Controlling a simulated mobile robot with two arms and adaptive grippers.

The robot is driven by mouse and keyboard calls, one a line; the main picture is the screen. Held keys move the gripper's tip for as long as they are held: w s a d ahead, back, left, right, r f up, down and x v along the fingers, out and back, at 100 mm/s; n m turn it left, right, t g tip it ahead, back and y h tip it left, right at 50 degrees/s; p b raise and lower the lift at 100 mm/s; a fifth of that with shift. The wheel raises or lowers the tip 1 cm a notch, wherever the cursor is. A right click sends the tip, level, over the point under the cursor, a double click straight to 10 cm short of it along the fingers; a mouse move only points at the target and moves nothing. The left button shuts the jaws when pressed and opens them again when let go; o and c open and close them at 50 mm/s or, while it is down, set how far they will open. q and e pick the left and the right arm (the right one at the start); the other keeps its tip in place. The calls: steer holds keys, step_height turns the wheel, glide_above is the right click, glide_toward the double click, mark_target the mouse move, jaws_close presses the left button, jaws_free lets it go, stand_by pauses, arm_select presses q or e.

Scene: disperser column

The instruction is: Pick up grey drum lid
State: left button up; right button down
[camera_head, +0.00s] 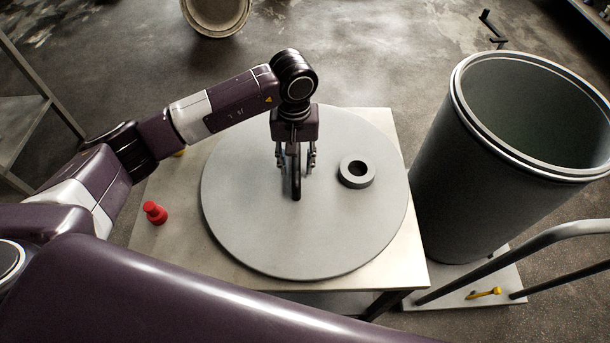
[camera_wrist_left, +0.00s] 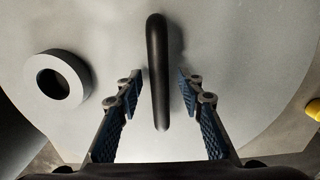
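The grey drum lid (camera_head: 345,235) is a large flat disc lying on a light table. It has a black bar handle (camera_head: 296,180) near its middle and a raised grey ring (camera_head: 357,172) to the right of the handle. In the left wrist view the lid (camera_wrist_left: 240,60) fills most of the picture, with the ring (camera_wrist_left: 58,80) at left. My left gripper (camera_head: 298,165) points down over the handle. Its fingers (camera_wrist_left: 160,95) are open, one on each side of the handle (camera_wrist_left: 159,70), with gaps on both sides. My right gripper is not in view.
The table (camera_head: 400,265) shows around the lid, with a small red object (camera_head: 154,212) at its left. An open grey drum (camera_head: 455,190) stands to the right on a cart with a rail (camera_head: 520,250). A yellow item (camera_head: 484,293) lies on the cart. Another round container (camera_head: 215,15) is behind.

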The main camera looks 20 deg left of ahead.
arm_select(q)
jaws_close()
steer(key=shift+w+r, duration=0.15)
stand_by(0.4)
steer(key=shift+r, duration=0.1)
